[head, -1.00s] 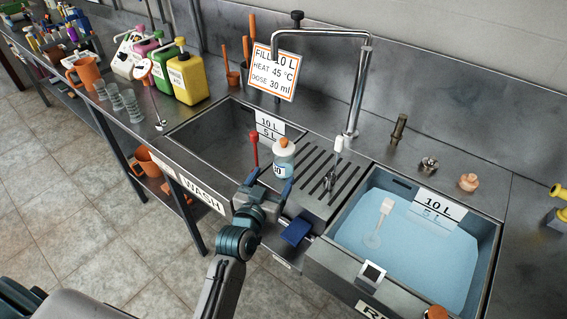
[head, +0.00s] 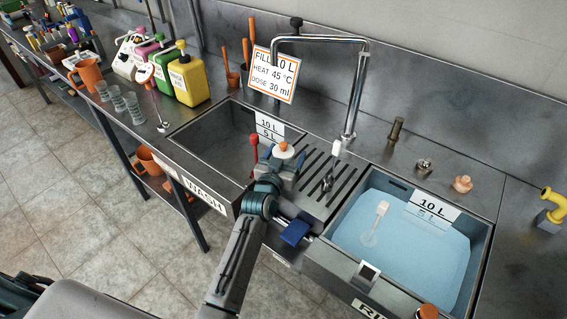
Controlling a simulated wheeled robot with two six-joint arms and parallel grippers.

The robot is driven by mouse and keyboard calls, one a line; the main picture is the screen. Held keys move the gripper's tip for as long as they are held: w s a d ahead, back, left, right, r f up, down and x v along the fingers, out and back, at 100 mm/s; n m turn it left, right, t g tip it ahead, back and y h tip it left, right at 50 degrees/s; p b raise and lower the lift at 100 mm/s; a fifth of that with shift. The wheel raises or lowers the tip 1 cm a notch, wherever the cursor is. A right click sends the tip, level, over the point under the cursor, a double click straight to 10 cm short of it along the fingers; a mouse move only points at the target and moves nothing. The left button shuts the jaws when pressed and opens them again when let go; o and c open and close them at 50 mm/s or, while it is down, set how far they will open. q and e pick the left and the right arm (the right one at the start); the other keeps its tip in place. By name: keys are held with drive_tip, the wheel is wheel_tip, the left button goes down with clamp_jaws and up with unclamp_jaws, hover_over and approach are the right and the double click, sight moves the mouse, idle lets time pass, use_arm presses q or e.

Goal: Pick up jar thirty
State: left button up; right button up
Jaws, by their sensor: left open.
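The jar (head: 284,148), with an orange knob and white top, stands on the ridged drainboard between the two basins, near its front left corner. My left gripper (head: 281,167) is open, with its blue fingers low at the jar, one towards each side. The gripper hides the jar's body and its label. I cannot tell whether the fingers touch it. My right gripper is not in view.
A red-handled tool (head: 254,149) stands close to the left of the jar. The wash basin (head: 205,143) is left and looks empty; the right basin (head: 440,262) holds blue water. The faucet (head: 354,95) rises behind.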

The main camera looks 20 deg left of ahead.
use_arm(q)
drive_tip(key=shift+s, duration=0.1)
drive_tip(key=c, duration=1.1)
drive_tip(key=shift+c, duration=0.3)
drive_tip(key=shift+r, duration=0.1)
